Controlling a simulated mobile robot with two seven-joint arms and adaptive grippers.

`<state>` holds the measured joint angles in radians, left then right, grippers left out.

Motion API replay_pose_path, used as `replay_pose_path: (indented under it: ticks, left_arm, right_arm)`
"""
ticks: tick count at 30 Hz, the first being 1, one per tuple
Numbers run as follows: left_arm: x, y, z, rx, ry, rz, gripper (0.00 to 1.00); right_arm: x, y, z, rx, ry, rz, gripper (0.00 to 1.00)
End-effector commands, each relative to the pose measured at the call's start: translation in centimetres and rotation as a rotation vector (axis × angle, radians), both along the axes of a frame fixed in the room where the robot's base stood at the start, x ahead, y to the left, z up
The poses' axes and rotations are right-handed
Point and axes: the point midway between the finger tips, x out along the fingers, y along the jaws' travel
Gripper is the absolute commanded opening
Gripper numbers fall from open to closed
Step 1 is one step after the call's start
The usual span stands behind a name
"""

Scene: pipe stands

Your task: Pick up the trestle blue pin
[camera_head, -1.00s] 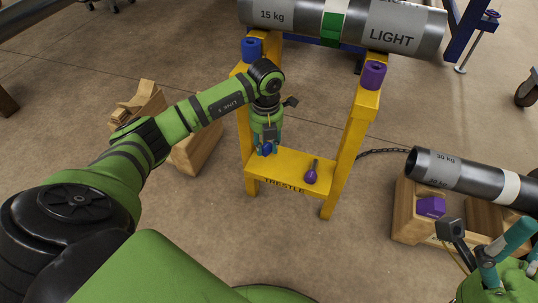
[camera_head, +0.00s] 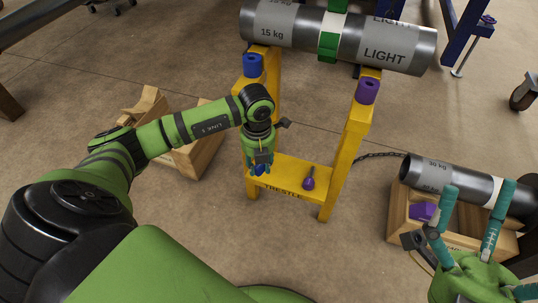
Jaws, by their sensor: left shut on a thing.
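The yellow trestle (camera_head: 300,176) stands in the middle, with a lower shelf and two posts. My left gripper (camera_head: 259,170) points down over the left end of the shelf. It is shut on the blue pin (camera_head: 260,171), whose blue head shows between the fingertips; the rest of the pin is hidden. I cannot tell whether the pin still touches the shelf. A purple pin (camera_head: 309,182) stands on the shelf to the right. My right gripper (camera_head: 468,213) is at the lower right, its teal fingers spread apart and empty.
A blue socket (camera_head: 253,65) and a purple socket (camera_head: 367,91) top the trestle posts. Another pipe (camera_head: 440,172) rests on a wooden stand at right with a purple block (camera_head: 422,211). Wooden blocks (camera_head: 203,155) stand at left.

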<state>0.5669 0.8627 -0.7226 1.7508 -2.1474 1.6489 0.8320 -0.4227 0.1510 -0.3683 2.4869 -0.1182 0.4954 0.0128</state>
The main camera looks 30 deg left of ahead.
Motion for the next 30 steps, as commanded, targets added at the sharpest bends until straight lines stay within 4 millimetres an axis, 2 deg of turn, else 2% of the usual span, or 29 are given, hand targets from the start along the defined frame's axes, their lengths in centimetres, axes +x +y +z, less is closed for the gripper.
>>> replay_pose_path:
  ticks: [5,18,30]
  left_arm:
    - [-2.2,-0.5,0.9,0.001,0.001,-0.003,0.00]
    - [-3.4,-0.8,0.8,0.001,-0.001,-0.001,0.00]
    - [-4.6,-1.1,1.1,0.000,0.001,-0.002,0.00]
  right_arm:
    - [1.0,1.1,0.4,-0.062,0.115,-0.003,1.00]
    - [4.9,0.8,-3.7,-0.139,0.370,-0.052,1.00]
    - [7.3,0.1,-7.8,-0.204,0.605,-0.091,1.00]
